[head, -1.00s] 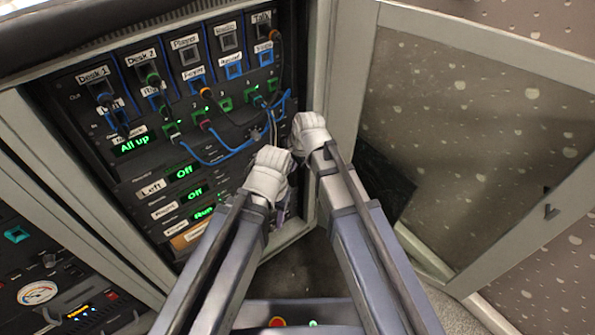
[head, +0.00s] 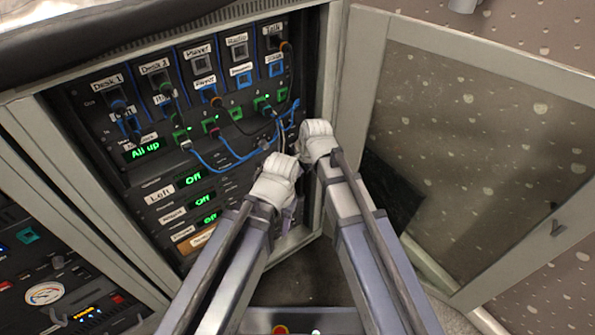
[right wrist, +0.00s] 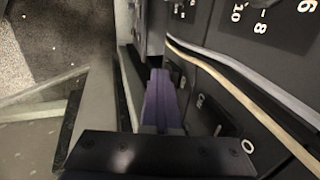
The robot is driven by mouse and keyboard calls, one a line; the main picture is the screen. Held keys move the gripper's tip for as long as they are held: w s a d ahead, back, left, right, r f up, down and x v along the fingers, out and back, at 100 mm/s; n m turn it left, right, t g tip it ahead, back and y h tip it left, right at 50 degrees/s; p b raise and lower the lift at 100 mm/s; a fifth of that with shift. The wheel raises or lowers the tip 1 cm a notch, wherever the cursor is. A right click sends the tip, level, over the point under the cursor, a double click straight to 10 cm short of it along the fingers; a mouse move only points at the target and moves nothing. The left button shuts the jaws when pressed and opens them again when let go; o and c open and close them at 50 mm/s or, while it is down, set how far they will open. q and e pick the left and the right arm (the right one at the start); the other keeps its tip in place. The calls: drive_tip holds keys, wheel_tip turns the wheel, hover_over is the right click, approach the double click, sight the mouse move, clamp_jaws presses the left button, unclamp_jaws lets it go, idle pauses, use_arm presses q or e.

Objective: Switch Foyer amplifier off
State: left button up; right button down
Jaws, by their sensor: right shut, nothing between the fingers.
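The rack (head: 120,185) stands open, with three green displays low on its front. The label by the top one reads "Left"; the smaller labels are too blurred to read surely, so I cannot tell which is Foyer. My right gripper (head: 318,140) is by the rack's right edge. In the right wrist view its purple fingers (right wrist: 160,100) are shut and empty, beside a dark numbered panel (right wrist: 225,110).
Blue patch cables (head: 225,165) hang across the rack's middle, below a row of labelled slots. A green display (head: 145,148) reads "All up". An open door (head: 480,150) stands on the right. Another panel (head: 60,265) with a gauge is at lower left.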

drive_tip(key=shift+w+r, duration=0.1)
drive_tip(key=shift+r, duration=0.25)
drive_tip(key=s+d+r+p, duration=0.4)
drive_tip(key=s+r+p, duration=0.2)
drive_tip(key=r+p, duration=0.4)
idle(0.4)
drive_tip(key=shift+d+f, duration=0.1)
drive_tip(key=shift+f, duration=0.1)
drive_tip(key=shift+s+d+f+b, duration=0.1)
drive_tip(key=shift+s+f+b, duration=0.1)
drive_tip(key=shift+f+b, duration=0.4)
